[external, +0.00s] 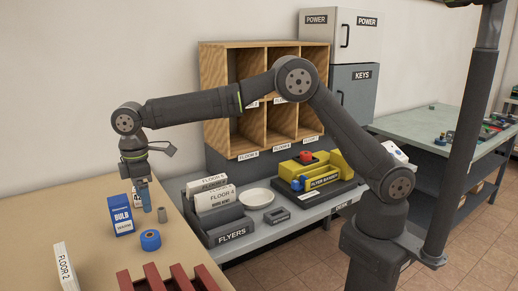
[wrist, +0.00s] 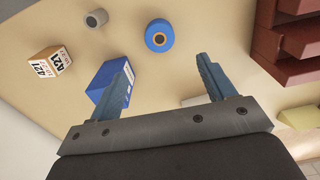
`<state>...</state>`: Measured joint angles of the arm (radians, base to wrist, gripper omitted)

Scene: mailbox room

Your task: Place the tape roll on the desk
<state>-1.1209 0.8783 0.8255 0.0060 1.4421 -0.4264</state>
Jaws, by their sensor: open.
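The blue tape roll (external: 150,240) lies flat on the tan table. It also shows in the wrist view (wrist: 150,38), ahead of my fingertips and apart from them. My gripper (external: 144,200) points down above the tan table, just behind the roll in the external view. In the wrist view my gripper (wrist: 166,66) has its blue fingers spread with nothing between them. The grey desk (external: 252,240), with a small DESK label on its front edge, stands right of the tan table.
Near the roll are a blue BULB box (external: 121,214), a grey cylinder (external: 162,214) and a red rack (external: 180,280). The desk bears a FLYERS holder (external: 222,232), a white plate (external: 257,198), a small dark item (external: 277,215) and a yellow machine (external: 325,176).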

